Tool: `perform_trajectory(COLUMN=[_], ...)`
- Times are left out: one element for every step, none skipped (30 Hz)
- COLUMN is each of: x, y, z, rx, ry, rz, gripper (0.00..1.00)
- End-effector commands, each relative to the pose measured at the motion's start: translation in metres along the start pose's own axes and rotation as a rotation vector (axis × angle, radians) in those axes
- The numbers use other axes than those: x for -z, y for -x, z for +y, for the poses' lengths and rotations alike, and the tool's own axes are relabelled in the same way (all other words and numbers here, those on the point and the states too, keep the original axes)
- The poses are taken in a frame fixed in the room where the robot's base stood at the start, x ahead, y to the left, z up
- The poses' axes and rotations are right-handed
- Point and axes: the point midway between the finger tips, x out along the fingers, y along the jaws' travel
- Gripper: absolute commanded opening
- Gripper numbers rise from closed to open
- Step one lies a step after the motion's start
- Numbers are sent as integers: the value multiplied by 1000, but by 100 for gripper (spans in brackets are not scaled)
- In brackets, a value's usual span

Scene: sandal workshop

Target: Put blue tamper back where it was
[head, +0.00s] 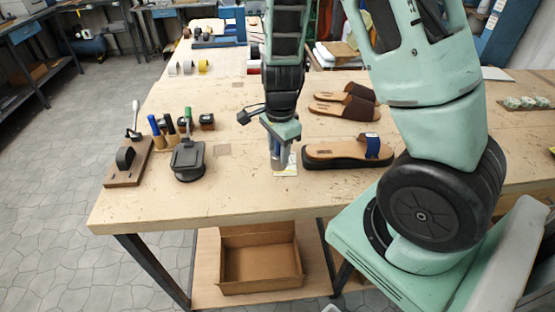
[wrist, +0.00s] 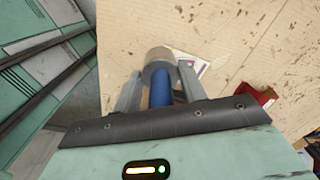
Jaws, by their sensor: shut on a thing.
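My gripper (head: 281,158) is low over the front middle of the workbench and points down. In the wrist view it is shut on the blue tamper (wrist: 160,88), whose blue handle lies between the two fingers. The tamper's grey cylindrical head (wrist: 158,62) sticks out past the fingertips. A small printed card (head: 290,167) lies on the bench right by the gripper and partly hidden by it. I cannot tell whether the tamper touches the bench or card.
A thick-soled sandal (head: 345,153) stands close right of the gripper, with brown sandals (head: 345,107) behind. On the left are a black-based press (head: 188,160), a wooden stand (head: 127,163) and upright-handled tools (head: 155,127). The bench (head: 235,185) is bare between. A cardboard box (head: 260,262) is below.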

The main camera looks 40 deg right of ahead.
Motion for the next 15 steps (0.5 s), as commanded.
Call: perform_trajectory(x=[1,1,1,1,2,1,1,1,1,1,1,1,1,1,1], y=[-9,-14,-19,-23,-26,-30,-31,-32,-33,-33,-33,-32,-32,-32,-33], z=[1,2,1,1,1,1,1,1,1,1,0,0,0,0,0], rx=[-4,-5,-4,-4,-3,-2,-2,-1,0,0,1,1,1,1,1], ry=[-2,-2,-2,-2,-3,-2,-1,-1,-1,0,0,0,0,0,0], rz=[0,0,0,0,0,0,0,0,0,0,0,0,0,0,0], gripper=[5,5,5,5,5,5,5,5,5,5,5,5,5,5,5])
